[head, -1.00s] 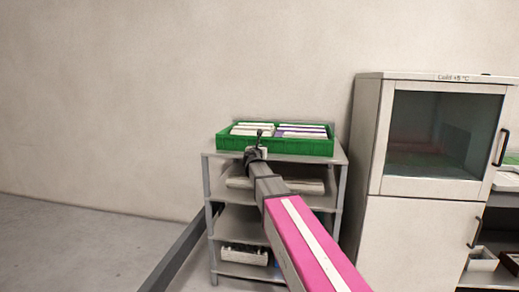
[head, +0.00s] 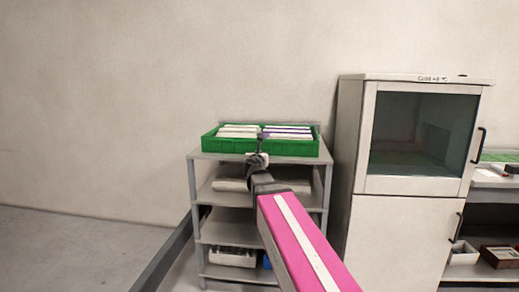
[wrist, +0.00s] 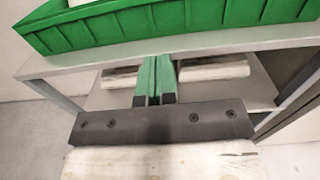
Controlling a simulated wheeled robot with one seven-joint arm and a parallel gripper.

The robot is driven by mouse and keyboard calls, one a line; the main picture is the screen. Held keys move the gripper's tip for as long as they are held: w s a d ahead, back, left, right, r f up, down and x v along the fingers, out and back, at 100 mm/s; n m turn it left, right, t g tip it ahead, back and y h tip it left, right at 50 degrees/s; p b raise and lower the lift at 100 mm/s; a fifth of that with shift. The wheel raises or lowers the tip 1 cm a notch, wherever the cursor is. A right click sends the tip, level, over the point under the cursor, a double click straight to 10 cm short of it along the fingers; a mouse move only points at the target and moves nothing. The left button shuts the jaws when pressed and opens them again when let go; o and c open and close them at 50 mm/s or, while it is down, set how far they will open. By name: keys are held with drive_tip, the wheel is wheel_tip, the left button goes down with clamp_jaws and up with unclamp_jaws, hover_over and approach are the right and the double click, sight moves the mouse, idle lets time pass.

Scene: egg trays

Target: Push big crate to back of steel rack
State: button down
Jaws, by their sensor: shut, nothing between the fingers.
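The big crate (head: 222,146) is green and low-walled, and sits on the top shelf of the steel rack (head: 200,170). It holds white and purple-edged egg trays (head: 288,131). My gripper (head: 262,141) is shut and empty, in front of the middle of the crate's front wall. In the wrist view, my green fingers (wrist: 155,62) lie together and point at the crate's ribbed front wall (wrist: 190,18), across the rack's front edge (wrist: 220,44). I cannot tell whether the tips touch the crate.
A white cold cabinet (head: 405,215) with a glass door stands close to the rack's right. Lower shelves hold stacked trays (head: 230,185) and a white basket (head: 232,257). The wall (head: 120,100) is behind the rack. Open floor (head: 70,250) is at the left.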

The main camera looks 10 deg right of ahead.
sight(263, 144)
drive_tip(key=x, duration=1.4)
drive_tip(key=shift+d, duration=0.2)
drive_tip(key=x, duration=1.3)
drive_tip(key=shift+w+r, duration=0.15)
drive_tip(key=shift+w, duration=0.05)
drive_tip(key=shift+s, duration=0.25)
